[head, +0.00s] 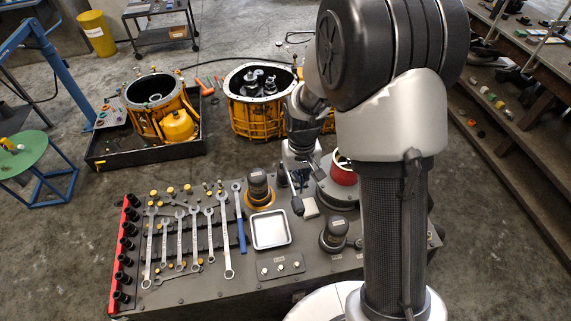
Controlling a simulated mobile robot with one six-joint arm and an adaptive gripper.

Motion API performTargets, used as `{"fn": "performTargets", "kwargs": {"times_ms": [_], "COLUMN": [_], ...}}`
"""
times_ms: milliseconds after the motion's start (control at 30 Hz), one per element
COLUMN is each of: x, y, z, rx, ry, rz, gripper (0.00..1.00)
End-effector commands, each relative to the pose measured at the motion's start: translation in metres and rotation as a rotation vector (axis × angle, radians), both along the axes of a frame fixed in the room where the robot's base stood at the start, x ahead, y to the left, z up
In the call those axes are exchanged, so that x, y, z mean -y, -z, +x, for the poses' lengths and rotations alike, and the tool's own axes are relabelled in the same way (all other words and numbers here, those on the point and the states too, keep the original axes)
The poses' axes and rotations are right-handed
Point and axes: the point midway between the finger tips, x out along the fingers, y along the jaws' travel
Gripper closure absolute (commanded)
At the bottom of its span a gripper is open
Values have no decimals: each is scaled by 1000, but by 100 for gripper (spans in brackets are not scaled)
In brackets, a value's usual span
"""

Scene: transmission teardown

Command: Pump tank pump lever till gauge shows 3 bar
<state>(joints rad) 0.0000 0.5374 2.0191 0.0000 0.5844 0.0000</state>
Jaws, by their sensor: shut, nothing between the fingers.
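My gripper (300,178) points down over the back of the dark workbench top, right of the middle. Its fingers are shut and look empty. Close by is a slim bar with a dark grip (297,206), which looks like the pump lever; I cannot tell whether the fingers touch it. Just right stands a round grey base with a red part (343,175), perhaps the tank, partly hidden by my arm. No gauge face can be read in this view.
Several wrenches (226,240) lie left on the bench (200,292), beside a red rail (120,250). A silver tray (271,229) and dark cylindrical tools (259,187) stand mid-bench. Yellow housings (158,108) stand behind. My arm hides much of the right side.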

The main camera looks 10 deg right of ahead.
Motion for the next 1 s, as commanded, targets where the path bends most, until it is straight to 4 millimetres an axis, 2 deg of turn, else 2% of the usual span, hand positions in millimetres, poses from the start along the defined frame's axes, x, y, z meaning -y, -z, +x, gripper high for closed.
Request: {"fn": "performTargets", "kwargs": {"times_ms": [167, 500, 600, 1000], "x": [0, 0, 0, 0], "y": [16, 68, 77, 77], "z": [0, -1, 0, 0], "rx": [-2, -2, -1, 0], "ry": [0, 0, 0, 0], "rz": [0, 0, 0, 0], "gripper": [100, 100, 100, 100]}}
